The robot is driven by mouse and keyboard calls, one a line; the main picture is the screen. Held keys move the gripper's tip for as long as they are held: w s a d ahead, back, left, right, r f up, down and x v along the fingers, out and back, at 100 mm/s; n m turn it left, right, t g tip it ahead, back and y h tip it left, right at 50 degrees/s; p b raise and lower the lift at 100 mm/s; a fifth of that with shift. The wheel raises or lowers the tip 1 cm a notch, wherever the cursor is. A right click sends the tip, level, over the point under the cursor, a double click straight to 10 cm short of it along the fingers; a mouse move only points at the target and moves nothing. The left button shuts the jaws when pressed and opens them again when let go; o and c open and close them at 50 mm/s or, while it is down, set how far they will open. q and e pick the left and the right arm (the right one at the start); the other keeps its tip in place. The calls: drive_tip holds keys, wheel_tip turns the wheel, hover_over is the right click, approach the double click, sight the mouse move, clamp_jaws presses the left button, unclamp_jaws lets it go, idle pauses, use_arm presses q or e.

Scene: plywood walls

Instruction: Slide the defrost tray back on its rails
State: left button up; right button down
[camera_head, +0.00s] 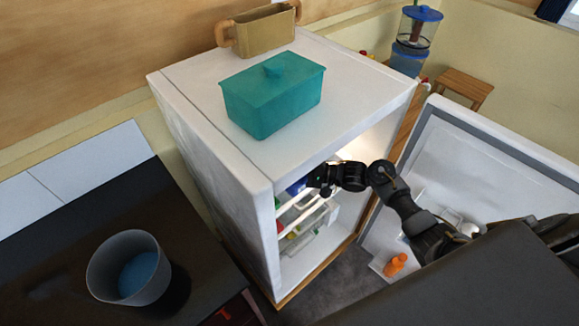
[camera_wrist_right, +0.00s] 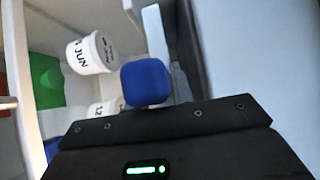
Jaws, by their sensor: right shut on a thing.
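The white fridge (camera_head: 292,150) stands open, with its door swung to the right. My right gripper (camera_head: 316,180) reaches inside its upper part. A blue block-like thing (camera_head: 296,187) is at the fingertips; it also shows in the wrist view (camera_wrist_right: 146,82), right in front of the gripper body. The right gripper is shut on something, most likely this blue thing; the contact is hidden. Pale shelf or rail edges (camera_head: 303,212) show below. I cannot tell which part is the defrost tray. My left gripper is out of view.
White labelled tubs (camera_wrist_right: 92,54) and a green thing (camera_wrist_right: 46,80) are inside the fridge. The open door (camera_head: 470,165) stands close to my right arm. A teal lidded box (camera_head: 272,98) and tan container (camera_head: 264,30) stand on top. A grey bucket (camera_head: 112,268) is at left.

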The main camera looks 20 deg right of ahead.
drive_tip(key=shift+w, duration=0.2)
idle(0.3)
drive_tip(key=c, duration=1.1)
unclamp_jaws()
drive_tip(key=shift+s+d+f, duration=0.15)
drive_tip(key=shift+s+d, duration=0.15)
drive_tip(key=shift+d, duration=0.1)
drive_tip(key=shift+b+v, duration=1.55)
drive_tip(key=shift+v, duration=3.35)
